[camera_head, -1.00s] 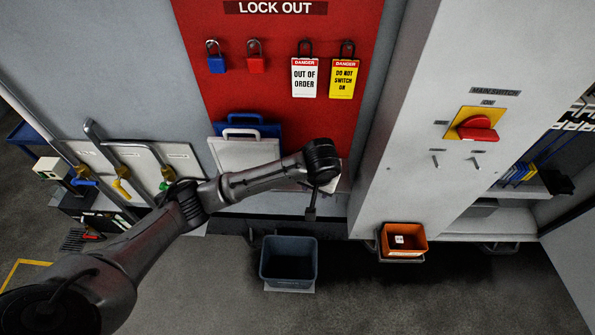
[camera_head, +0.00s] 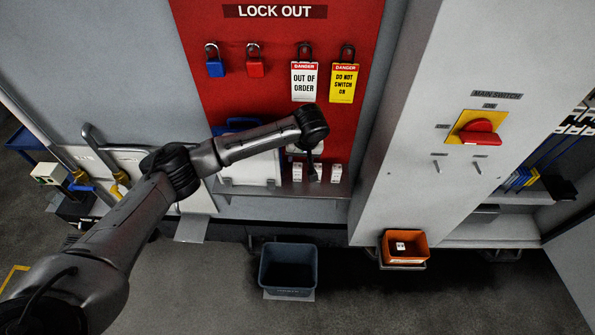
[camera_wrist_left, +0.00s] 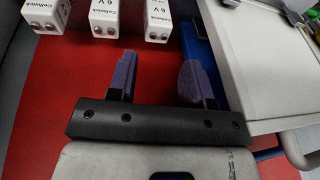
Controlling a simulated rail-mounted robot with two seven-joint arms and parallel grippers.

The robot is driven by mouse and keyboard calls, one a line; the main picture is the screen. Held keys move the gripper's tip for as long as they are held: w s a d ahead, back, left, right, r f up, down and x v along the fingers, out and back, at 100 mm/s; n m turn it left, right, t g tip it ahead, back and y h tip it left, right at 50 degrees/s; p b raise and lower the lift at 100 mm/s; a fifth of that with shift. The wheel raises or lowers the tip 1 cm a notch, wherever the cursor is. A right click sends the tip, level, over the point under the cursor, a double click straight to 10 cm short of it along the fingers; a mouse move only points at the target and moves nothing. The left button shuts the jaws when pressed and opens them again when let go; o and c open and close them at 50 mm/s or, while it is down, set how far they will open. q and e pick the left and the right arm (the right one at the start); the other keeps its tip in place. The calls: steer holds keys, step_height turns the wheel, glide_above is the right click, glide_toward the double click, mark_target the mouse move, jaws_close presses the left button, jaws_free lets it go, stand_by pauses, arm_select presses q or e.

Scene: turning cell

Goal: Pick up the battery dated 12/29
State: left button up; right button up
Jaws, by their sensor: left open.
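Three white 6 V batteries stand in a row on the shelf below the red board. In the wrist view they are the left battery (camera_wrist_left: 45,14), the middle battery (camera_wrist_left: 104,17) and the right battery (camera_wrist_left: 158,19), with their terminal ends showing. No date is legible on any of them, so I cannot tell which is dated 12/29. In the head view the rightmost battery (camera_head: 336,173) shows clear of the arm; the others are small beside the gripper. My left gripper (camera_wrist_left: 158,80) is open and empty, its purple-padded fingers apart from the batteries. My right gripper is out of view.
A white case (camera_head: 250,170) stands left of the batteries, with a blue case behind it. Padlocks and danger tags hang above. A grey bin (camera_head: 289,267) stands on the floor below. A white cabinet (camera_head: 415,130) rises to the right, with an orange bin (camera_head: 404,245) at its foot.

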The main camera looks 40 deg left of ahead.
mark_target(298, 166)
arm_select(q)
steer(key=shift+d+p+x, duration=0.1)
steer(key=shift+p+x, duration=0.25)
steer(key=shift+x, duration=0.95)
steer(key=shift+d+p+x, duration=0.15)
steer(key=shift+p+x, duration=0.15)
steer(key=shift+x, duration=1.05)
steer(key=shift+a+f, duration=0.15)
steer(key=shift+f, duration=0.35)
steer(key=shift+c, duration=0.3)
steer(key=c, duration=0.7)
steer(key=shift+o, duration=0.2)
